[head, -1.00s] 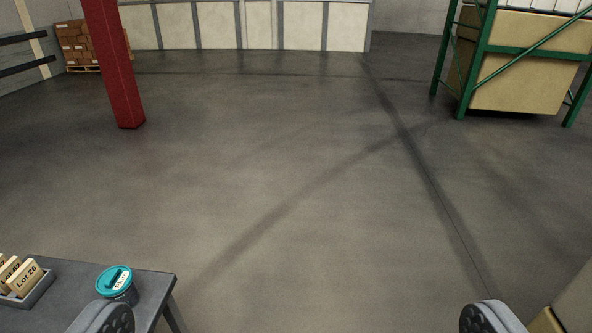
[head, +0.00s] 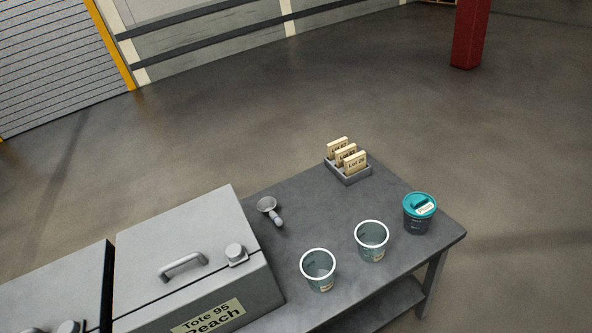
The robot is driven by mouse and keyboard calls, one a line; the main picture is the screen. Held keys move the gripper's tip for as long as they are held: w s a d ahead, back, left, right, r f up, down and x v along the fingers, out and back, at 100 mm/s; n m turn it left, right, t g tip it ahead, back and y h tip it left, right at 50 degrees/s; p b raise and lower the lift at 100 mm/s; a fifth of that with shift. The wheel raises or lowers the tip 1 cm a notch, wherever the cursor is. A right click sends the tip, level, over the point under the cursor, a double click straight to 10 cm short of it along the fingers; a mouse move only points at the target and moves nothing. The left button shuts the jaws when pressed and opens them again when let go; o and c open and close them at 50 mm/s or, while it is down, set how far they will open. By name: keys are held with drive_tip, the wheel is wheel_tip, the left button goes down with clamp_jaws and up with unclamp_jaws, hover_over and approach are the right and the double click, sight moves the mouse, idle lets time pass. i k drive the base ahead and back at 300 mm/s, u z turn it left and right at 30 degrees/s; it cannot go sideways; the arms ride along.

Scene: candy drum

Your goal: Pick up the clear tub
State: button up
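Two clear tubs with white rims stand upright and open on the grey table. One clear tub (head: 319,271) is nearer, beside the grey tote. The other clear tub (head: 372,242) is a little farther right and back. Each has a small pale label low on its side; I cannot tell which one the task means. A dark tub with a teal lid (head: 419,213) stands to their right near the table's corner. My gripper is not in view now.
The grey table (head: 300,215) also holds a scoop (head: 270,211) and a tray (head: 351,177) of lot blocks. Open floor lies beyond; a red column (head: 470,35) stands at the back right.

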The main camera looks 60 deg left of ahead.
sight(317, 265)
drive_tip(key=u, duration=0.6)
drive_tip(key=k, duration=0.6)
drive_tip(key=u, duration=0.45)
drive_tip(key=i, duration=0.5)
drive_tip(key=k, duration=1.1)
drive_tip(key=z, duration=0.5)
drive_tip(key=i, duration=1.25)
drive_tip(key=u, duration=0.1)
